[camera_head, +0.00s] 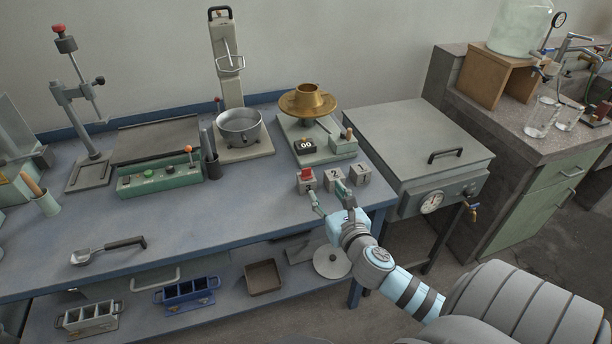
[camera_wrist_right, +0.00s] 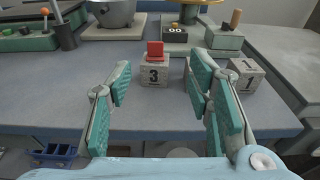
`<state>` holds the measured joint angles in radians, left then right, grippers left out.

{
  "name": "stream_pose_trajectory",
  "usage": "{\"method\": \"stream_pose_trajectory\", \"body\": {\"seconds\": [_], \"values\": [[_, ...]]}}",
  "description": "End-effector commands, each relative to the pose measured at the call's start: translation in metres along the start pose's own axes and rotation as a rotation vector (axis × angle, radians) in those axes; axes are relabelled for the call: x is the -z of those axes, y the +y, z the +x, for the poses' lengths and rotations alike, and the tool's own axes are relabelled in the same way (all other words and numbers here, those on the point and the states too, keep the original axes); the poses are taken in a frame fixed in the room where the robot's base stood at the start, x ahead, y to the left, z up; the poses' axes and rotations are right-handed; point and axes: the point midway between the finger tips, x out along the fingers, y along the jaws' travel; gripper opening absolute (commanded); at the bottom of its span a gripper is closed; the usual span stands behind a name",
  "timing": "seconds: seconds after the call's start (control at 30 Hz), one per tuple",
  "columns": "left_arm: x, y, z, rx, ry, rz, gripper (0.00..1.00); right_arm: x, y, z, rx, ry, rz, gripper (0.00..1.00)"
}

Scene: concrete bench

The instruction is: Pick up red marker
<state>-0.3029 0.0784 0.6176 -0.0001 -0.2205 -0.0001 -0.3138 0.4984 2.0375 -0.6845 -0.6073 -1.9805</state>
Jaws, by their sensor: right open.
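The red marker (camera_head: 307,174) is a small red piece on top of a grey block numbered 3 (camera_head: 305,187), near the right end of the blue bench. In the right wrist view the red marker (camera_wrist_right: 155,50) stands upright on the block's top face, between the two fingers and beyond their tips. My right gripper (camera_head: 327,192) is open and empty, just in front of the numbered blocks. Its teal fingers (camera_wrist_right: 158,86) are spread wide in the wrist view and do not appear to touch the marker. My left gripper is not in view.
Blocks numbered 2 (camera_head: 333,176) and 1 (camera_head: 361,174) stand right of block 3. Behind is a scale with a brass pan (camera_head: 308,103); a metal pot (camera_head: 239,126) stands left of it. A metal scoop (camera_head: 108,251) lies at the left front. The bench's middle is clear.

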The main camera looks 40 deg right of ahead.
Motion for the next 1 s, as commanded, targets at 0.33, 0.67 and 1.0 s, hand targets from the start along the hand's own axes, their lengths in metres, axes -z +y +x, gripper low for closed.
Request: {"method": "stream_pose_trajectory", "body": {"seconds": [0.33,0.67,1.0], "values": [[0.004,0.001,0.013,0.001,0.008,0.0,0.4,0.003,0.003,0.075,-0.002,0.002,0.009,0.47],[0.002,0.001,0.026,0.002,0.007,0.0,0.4,0.004,0.01,0.126,-0.003,0.004,0.01,0.47],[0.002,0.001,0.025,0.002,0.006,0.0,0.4,0.004,0.01,0.125,-0.004,0.005,0.01,0.21]]}}
